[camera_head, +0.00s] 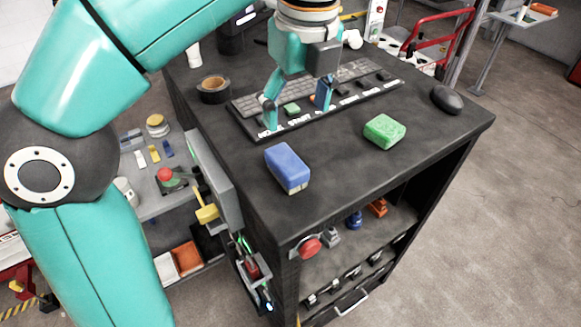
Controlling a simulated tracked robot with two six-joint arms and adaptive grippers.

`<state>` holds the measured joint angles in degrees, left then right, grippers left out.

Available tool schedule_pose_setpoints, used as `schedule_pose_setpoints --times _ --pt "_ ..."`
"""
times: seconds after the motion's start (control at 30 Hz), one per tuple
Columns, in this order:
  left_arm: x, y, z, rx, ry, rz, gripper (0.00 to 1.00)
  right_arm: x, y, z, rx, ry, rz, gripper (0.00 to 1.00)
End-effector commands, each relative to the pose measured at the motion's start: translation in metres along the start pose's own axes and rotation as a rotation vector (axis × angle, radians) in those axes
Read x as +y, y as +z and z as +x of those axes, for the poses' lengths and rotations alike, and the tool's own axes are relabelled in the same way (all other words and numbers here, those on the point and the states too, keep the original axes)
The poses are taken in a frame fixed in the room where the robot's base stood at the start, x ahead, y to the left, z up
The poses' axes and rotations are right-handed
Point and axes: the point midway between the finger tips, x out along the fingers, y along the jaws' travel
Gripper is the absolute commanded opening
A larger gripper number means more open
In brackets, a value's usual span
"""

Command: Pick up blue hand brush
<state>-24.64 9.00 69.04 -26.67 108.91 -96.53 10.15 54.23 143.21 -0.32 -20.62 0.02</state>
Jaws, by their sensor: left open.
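A blue block-shaped thing (288,168), which I take for the blue hand brush, lies on the dark table top (345,195) near its front left edge. My right gripper is not in view.
A green block (384,131) and a black mouse-like object (447,99) lie to the right. A tape roll (213,89) and a keyboard (262,100) are at the back. The front right of the top is clear. A grey box (213,180) with a yellow lever is on the table's left side.

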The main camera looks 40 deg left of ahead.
Motion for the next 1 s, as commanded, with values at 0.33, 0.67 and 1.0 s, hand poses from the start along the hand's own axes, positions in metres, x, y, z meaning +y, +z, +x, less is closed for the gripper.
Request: schedule_pose_setpoints --times 0.33,0.67,1.0 --pt "0.006 0.003 0.069 0.002 0.004 -0.015 0.76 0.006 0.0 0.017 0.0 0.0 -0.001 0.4" --pt "0.009 0.003 0.091 0.002 0.005 -0.017 0.76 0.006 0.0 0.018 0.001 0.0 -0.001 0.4" --pt "0.011 0.002 0.13 0.001 0.003 -0.018 0.76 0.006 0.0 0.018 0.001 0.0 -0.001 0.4"
